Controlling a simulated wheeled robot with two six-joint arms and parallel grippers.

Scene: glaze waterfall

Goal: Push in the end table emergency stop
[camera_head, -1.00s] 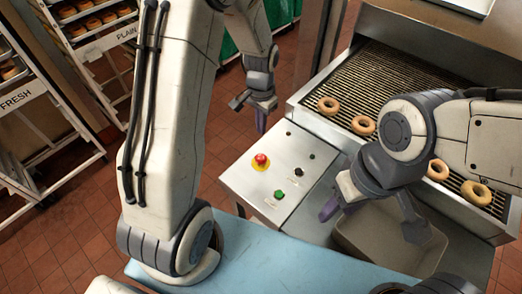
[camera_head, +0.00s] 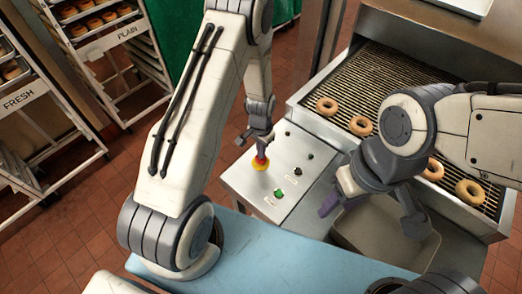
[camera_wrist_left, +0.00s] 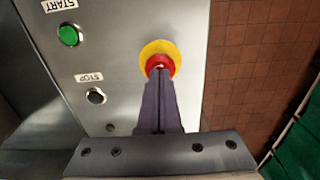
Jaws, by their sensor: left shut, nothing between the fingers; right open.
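The emergency stop is a red mushroom button on a yellow disc (camera_head: 260,163) on the steel control panel (camera_head: 240,182) at the end of the conveyor. It also shows in the left wrist view (camera_wrist_left: 160,47). My left gripper (camera_head: 261,152) is shut and empty, with its purple fingertips at the red button, partly covering it. In the left wrist view the fingertips (camera_wrist_left: 160,75) overlap the button's near edge. I cannot tell whether they press on it. My right gripper (camera_head: 368,220) is open and empty over the grey bin, right of the panel.
A green START button (camera_wrist_left: 69,35) and a dark STOP button (camera_wrist_left: 96,96) sit on the same panel. A conveyor (camera_head: 390,80) carries several donuts. A grey bin (camera_head: 400,255) stands below my right gripper. Racks stand at the left.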

